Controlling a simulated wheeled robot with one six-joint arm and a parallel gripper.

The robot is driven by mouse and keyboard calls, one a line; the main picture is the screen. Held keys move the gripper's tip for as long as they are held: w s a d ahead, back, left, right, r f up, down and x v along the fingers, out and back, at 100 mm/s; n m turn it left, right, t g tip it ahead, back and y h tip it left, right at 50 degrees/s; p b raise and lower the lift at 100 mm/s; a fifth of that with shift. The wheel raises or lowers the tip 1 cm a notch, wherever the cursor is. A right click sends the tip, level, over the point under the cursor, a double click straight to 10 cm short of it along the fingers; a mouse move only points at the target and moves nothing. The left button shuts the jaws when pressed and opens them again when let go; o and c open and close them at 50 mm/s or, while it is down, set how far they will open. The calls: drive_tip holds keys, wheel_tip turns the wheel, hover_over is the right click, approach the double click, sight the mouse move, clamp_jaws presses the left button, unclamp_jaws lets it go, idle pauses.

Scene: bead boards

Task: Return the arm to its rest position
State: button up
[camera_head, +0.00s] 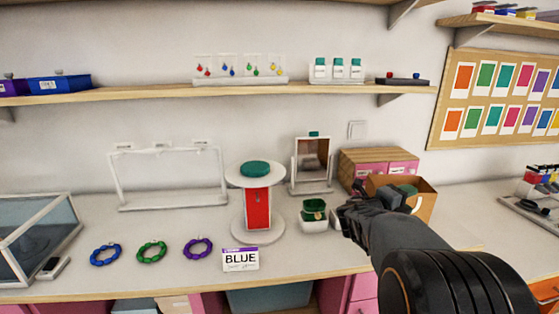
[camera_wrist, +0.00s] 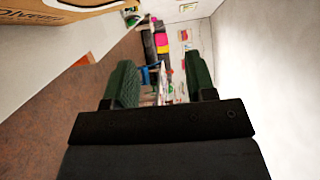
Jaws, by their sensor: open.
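My arm (camera_head: 405,235) reaches in from the lower right in the head view. My gripper (camera_head: 345,217) is over the right part of the counter, in front of a cardboard box and beside a small white and green container (camera_head: 314,217). In the wrist view my gripper (camera_wrist: 160,85) shows two green-padded fingers, set wide apart with nothing between them. Its fingertips are partly hidden in the head view.
The counter (camera_head: 120,280) holds blue (camera_head: 105,254), green (camera_head: 152,252) and purple (camera_head: 198,248) bead rings, a BLUE card (camera_head: 240,260), a red-fronted stand (camera_head: 257,210), a mirror (camera_head: 312,160) and a glass case (camera_head: 40,235). An open cardboard box (camera_head: 424,207) stands close behind my arm. A shelf (camera_head: 150,94) runs above.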

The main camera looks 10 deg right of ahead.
drive_tip(key=s+a+f+m+g+y+p, duration=0.15)
drive_tip(key=s+a+f+m+y, duration=0.35)
drive_tip(key=m, duration=0.8)
drive_tip(key=s+a+f+m+g+y, duration=0.3)
drive_tip(key=f+m, duration=0.4)
drive_tip(key=m, duration=0.6)
drive_tip(key=s+a+r+m+t+y+p, duration=0.2)
drive_tip(key=a+m+y, duration=0.3)
drive_tip(key=a, duration=0.5)
drive_tip(key=s+a+r+m+t+y+p, duration=0.2)
drive_tip(key=s+a+m+y, duration=0.2)
drive_tip(key=a+m, duration=0.3)
drive_tip(key=shift+s+a+r+y+p, duration=0.2)
drive_tip(key=shift+a+y+p, duration=0.15)
drive_tip(key=shift+a, duration=1.5)
